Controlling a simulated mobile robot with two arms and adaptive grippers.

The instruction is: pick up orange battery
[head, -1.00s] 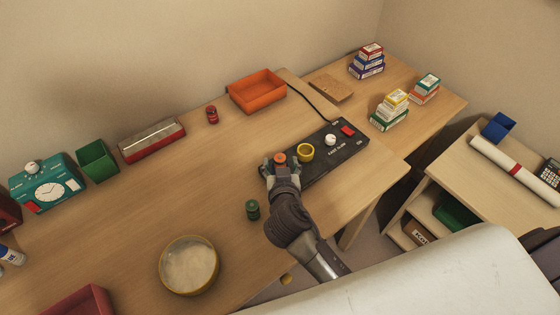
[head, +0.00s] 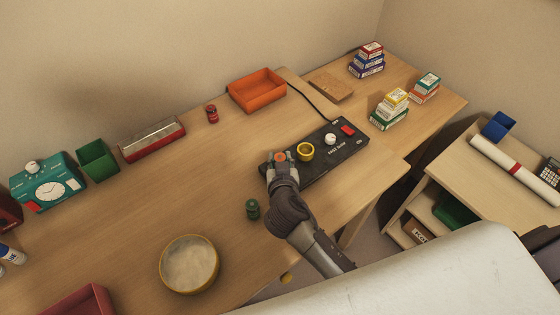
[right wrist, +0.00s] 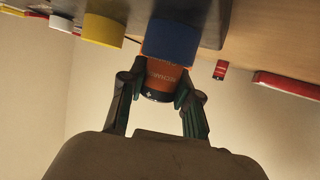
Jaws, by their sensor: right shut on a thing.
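The orange battery (head: 280,157) is at the left end of the black panel (head: 320,158) in the head view. My right gripper (head: 279,161) is around it, fingers on either side. In the right wrist view the gripper (right wrist: 160,92) is shut on the orange battery (right wrist: 158,82). A blue holder (right wrist: 171,40) covers the far part of the battery there; I cannot tell whether the battery is still seated in it. My left gripper is not in view.
A yellow ring holder (head: 305,151) and a white knob (head: 330,139) stand on the panel close by. A green battery (head: 253,209) and a red battery (head: 212,114) stand on the desk. A round dish (head: 189,264) is at front left.

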